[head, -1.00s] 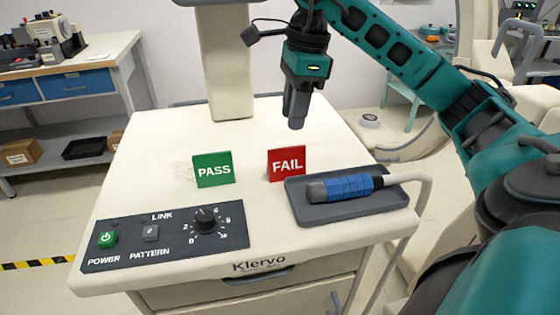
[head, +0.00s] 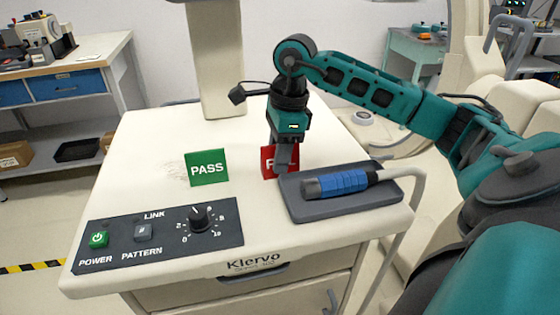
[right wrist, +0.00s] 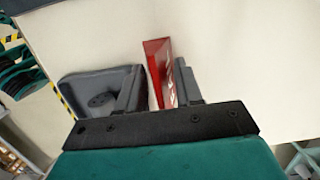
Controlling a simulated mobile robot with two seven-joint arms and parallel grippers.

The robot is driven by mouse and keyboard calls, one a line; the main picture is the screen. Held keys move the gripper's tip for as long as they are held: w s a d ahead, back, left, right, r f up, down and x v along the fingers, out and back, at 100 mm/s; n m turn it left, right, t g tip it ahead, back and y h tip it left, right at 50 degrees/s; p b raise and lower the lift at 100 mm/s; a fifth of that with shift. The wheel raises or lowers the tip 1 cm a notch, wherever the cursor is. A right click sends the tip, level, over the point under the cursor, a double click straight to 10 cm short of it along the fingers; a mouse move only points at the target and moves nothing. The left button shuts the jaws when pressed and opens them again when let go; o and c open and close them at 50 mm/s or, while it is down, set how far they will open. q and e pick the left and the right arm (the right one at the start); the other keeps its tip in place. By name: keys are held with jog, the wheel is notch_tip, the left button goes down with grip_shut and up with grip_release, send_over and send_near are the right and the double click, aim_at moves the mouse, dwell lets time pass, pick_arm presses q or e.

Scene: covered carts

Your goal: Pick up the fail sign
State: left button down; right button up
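The red FAIL sign (head: 268,166) stands on the cream cart top, partly hidden in the head view behind the fingers of my right gripper (head: 285,168). In the right wrist view, the FAIL sign (right wrist: 157,62) stands between the two fingers of my right gripper (right wrist: 158,88). The fingers are apart; a gap shows between the left finger and the sign, while the right finger is close to the sign's lettered face. I cannot tell whether that finger touches it. My left gripper is in neither view.
A green PASS sign (head: 207,168) stands to the left on the cart top (head: 150,140). A grey tray (head: 345,208) with a blue-gripped handpiece (head: 342,183) lies close to the FAIL sign's right. A dark control panel (head: 160,235) with a knob is at the front left.

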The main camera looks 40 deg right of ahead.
jog(key=shift+c, duration=0.5)
grip_shut()
jog(key=shift+r, duration=0.55)
notch_tip(320, 180, up, 10)
jog(key=shift+w+r+p, duration=0.1)
jog(key=shift+r+p, duration=0.15)
jog(key=shift+p, duration=0.5)
notch_tip(320, 180, up, 8)
jog(key=p, duration=0.2)
jog(key=shift+r+p, duration=0.2)
jog(key=shift+p, duration=0.1)
